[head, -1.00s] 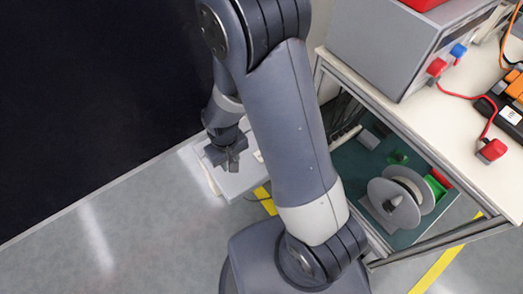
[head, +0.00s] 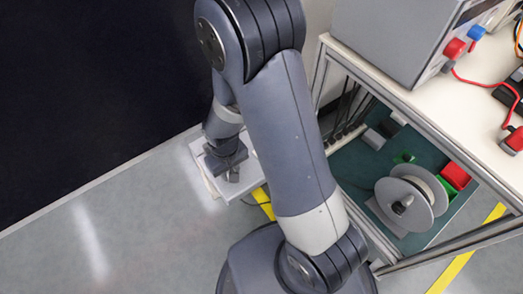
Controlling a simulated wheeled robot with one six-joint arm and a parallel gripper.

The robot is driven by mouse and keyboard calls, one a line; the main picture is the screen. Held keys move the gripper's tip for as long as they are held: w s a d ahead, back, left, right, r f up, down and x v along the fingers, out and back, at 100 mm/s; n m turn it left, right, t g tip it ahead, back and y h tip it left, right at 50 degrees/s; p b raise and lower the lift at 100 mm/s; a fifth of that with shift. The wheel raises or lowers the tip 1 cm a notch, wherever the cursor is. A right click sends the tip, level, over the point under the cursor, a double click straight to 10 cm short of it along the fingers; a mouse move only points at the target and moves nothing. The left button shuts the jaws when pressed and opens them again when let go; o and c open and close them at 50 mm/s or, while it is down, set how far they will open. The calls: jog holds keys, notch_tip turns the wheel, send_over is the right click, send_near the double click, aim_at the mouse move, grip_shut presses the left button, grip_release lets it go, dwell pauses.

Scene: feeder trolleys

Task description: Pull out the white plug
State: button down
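My gripper (head: 232,174) is dark grey and points down over a pale grey box (head: 206,185) low by the dark wall. The fingers are small and dark in this view, so I cannot tell whether they are open or shut, or whether they touch the box. I cannot make out the white plug; my gripper and arm cover much of the box top. A small white patch (head: 254,154) shows at the edge of my arm, but I cannot tell what it is.
A trolley stands at the right, with a grey instrument (head: 385,42) and red and blue connectors on its top. Its green lower shelf (head: 348,168) holds a grey spool (head: 408,200) and small blocks. Yellow tape marks the floor. Floor at the lower left is clear.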

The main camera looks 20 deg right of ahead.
jog(key=c, duration=0.5)
grip_release()
jog(key=shift+r, duration=0.1)
dwell(0.7)
jog(key=shift+r+p, duration=3.8)
jog(key=shift+r, duration=0.85)
notch_tip(320, 180, up, 6)
jog(key=p, duration=0.4)
jog(key=shift+p, duration=0.3)
jog(key=shift+f, duration=0.15)
